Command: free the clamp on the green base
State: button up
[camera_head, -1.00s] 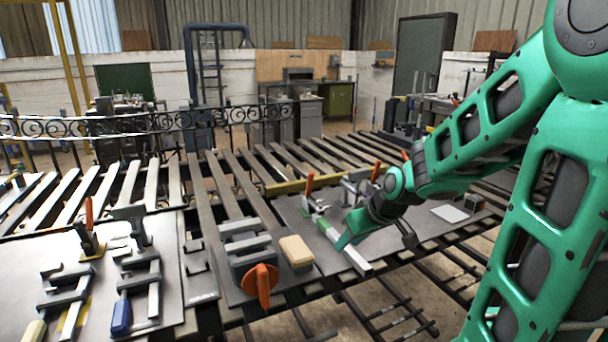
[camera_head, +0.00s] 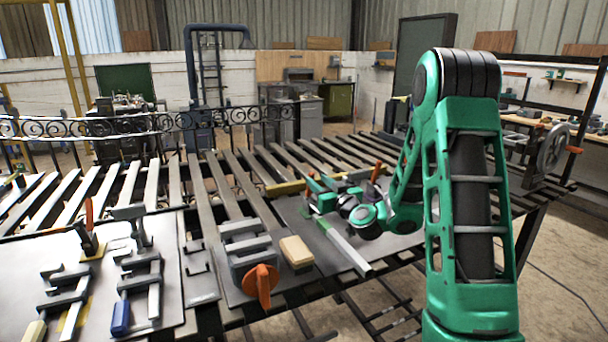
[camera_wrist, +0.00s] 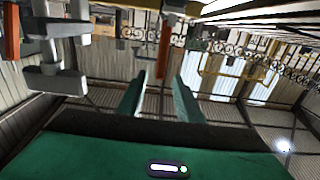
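A toggle clamp with an orange-red handle (camera_head: 311,183) stands on the dark plate right of centre in the head view; my gripper covers most of it and its base colour cannot be told. My gripper (camera_head: 320,197) is at this clamp. In the wrist view my gripper (camera_wrist: 160,100) is open, its two green fingers apart. An orange handle (camera_wrist: 164,48) shows in the gap between them, apparently beyond the fingertips and not pinched. A second toggle clamp with an orange handle (camera_head: 375,172) stands just right, partly behind my arm. A third, with an orange handle (camera_head: 89,213), stands at left on a yellow base (camera_head: 93,250).
A pale bar (camera_head: 347,249) lies near my wrist. A grey clamp with an orange knob (camera_head: 262,284) and a tan block (camera_head: 296,251) are left of it. Grey clamps (camera_head: 138,280) lie farther left. The slatted table (camera_head: 225,185) has open gaps. Grey metal parts (camera_wrist: 55,50) show close in the wrist view.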

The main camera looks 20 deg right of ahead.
jog(key=w, duration=1)
jog(key=shift+w, duration=0.1)
grip_shut()
